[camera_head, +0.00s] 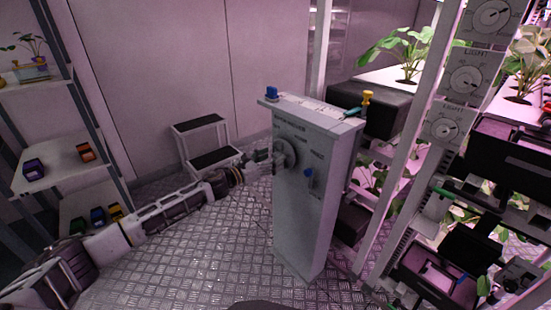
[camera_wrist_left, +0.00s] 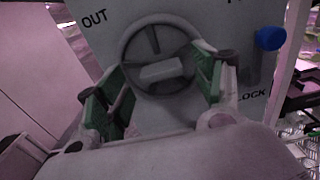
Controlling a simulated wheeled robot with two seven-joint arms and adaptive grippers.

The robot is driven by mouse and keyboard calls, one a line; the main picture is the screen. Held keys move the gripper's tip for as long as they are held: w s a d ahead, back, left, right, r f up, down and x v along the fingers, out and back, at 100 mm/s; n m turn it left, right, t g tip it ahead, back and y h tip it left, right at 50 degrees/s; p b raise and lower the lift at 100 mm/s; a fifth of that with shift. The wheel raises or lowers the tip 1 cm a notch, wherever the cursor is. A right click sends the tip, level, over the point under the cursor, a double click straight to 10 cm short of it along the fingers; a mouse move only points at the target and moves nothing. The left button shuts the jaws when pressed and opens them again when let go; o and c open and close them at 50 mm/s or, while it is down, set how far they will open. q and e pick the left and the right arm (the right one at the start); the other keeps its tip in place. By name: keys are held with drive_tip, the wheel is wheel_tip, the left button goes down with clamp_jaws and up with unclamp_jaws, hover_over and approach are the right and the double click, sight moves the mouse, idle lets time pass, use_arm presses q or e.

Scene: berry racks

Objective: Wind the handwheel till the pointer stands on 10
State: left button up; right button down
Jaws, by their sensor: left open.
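The grey handwheel (camera_head: 286,153) is on the front of a tall grey cabinet (camera_head: 300,215). In the left wrist view the handwheel (camera_wrist_left: 160,55) is a ring with spokes and a pale bar at its centre. My left gripper (camera_head: 268,160) is at the wheel. In the wrist view its green-padded fingers (camera_wrist_left: 155,95) are spread apart, one at each side of the wheel's lower half; I cannot tell whether they touch the rim. The words OUT and LOCK show on the panel. The pointer and the number 10 cannot be made out. My right gripper is not in view.
A blue knob (camera_head: 309,172) sits right of the wheel; it also shows in the wrist view (camera_wrist_left: 270,39). A step stool (camera_head: 205,145) stands behind my left arm. Plant racks with dials (camera_head: 465,80) stand at right, a shelf (camera_head: 65,165) at left.

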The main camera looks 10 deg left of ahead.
use_arm(q)
drive_tip(key=shift+w+d, duration=0.4)
drive_tip(key=shift+w, duration=0.15)
drive_tip(key=shift+w+d, duration=0.35)
drive_tip(key=shift+w, duration=0.1)
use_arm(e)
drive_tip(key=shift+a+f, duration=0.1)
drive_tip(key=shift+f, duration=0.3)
use_arm(q)
drive_tip(key=c, duration=1)
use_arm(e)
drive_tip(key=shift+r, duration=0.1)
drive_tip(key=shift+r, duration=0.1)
